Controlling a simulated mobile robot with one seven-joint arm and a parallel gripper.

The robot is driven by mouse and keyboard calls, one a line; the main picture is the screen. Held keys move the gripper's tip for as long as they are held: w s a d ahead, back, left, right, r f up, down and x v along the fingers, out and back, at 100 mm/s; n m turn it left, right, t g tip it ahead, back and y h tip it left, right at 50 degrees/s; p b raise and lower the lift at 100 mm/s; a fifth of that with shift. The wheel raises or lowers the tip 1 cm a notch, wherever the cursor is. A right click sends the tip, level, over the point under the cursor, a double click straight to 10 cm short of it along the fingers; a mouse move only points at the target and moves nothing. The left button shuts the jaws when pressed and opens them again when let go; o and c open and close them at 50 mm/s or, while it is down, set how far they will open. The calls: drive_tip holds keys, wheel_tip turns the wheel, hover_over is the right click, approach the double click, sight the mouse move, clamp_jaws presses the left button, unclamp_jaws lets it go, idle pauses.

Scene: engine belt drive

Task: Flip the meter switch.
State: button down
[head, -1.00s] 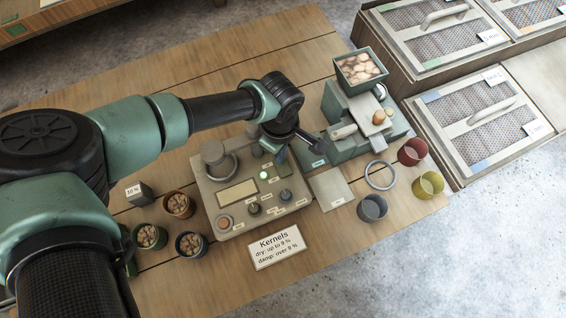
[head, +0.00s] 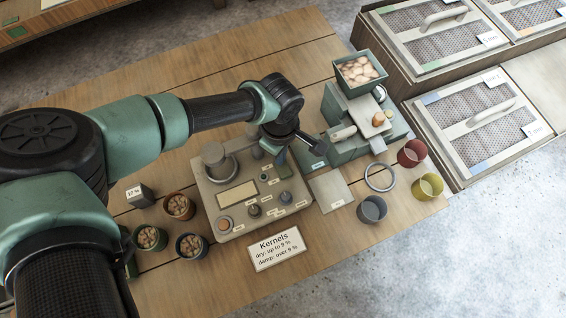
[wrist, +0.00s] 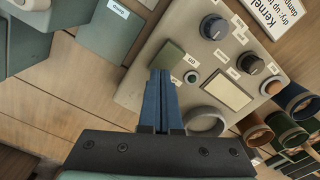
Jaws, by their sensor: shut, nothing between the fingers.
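The meter is a beige box (head: 209,200) on the wooden table, with a blank display (head: 237,194), dark knobs and small labels. A green plate (wrist: 171,54) with "on" and "off" labels beside it shows in the wrist view. A small round lamp (wrist: 191,77) next to it is dark. My gripper (wrist: 160,73) is shut and empty, its blue fingertips at the plate's near edge. I cannot tell whether they touch it. In the head view my gripper (head: 281,157) is over the meter's far right part. The switch lever cannot be made out and may be hidden by the fingers.
Cups of kernels (head: 178,207) stand left of the meter, and a Kernels sign (head: 276,248) lies in front. A green machine with a nut-filled hopper (head: 361,72) is at the right. Empty red (head: 412,153), yellow (head: 427,186) and grey (head: 372,209) cups stand near the edge.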

wheel_tip(320, 180, up, 6)
drive_tip(key=p, duration=0.4)
drive_tip(key=shift+f, duration=0.1)
idle(0.5)
